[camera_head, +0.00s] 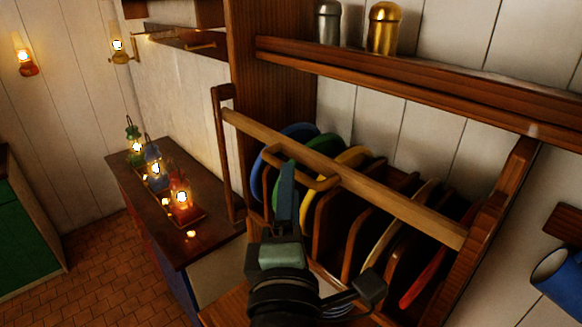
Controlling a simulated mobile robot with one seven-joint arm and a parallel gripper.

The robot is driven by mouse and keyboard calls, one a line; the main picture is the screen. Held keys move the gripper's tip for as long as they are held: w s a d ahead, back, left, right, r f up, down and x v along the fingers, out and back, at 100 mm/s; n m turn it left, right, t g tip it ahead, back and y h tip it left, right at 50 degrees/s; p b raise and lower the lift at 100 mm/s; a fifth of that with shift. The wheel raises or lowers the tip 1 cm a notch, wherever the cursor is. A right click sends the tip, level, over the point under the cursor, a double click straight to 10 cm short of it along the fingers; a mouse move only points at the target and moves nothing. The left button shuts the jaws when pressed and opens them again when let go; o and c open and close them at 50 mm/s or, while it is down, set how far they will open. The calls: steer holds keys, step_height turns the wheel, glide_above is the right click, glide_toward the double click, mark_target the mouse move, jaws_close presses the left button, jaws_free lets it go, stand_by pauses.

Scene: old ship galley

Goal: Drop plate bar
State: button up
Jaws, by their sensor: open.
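The plate bar (385,198) is a pale wooden bar running slantwise across the front of the plate rack, from the left post to the right side. A brown loop handle (322,184) sticks out from its left half. My gripper (287,172) is open, with its fingertips at the handle. Whether the handle lies between the fingers or they touch it, I cannot tell. Behind the bar, several plates stand on edge between wooden dividers, among them a blue plate (297,130), a green plate (328,143) and a yellow plate (351,156).
A shelf (400,85) above the rack bears a silver shaker (328,24) and a gold shaker (383,30). Lit lanterns, including a red one (181,194), stand on the counter (205,240) at left. A blue mug (555,275) is at far right. Tiled floor (80,255) is clear.

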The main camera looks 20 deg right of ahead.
mark_target(300, 164)
steer(key=shift+p+x, duration=0.65)
steer(key=shift+x, duration=1.55)
jaws_close()
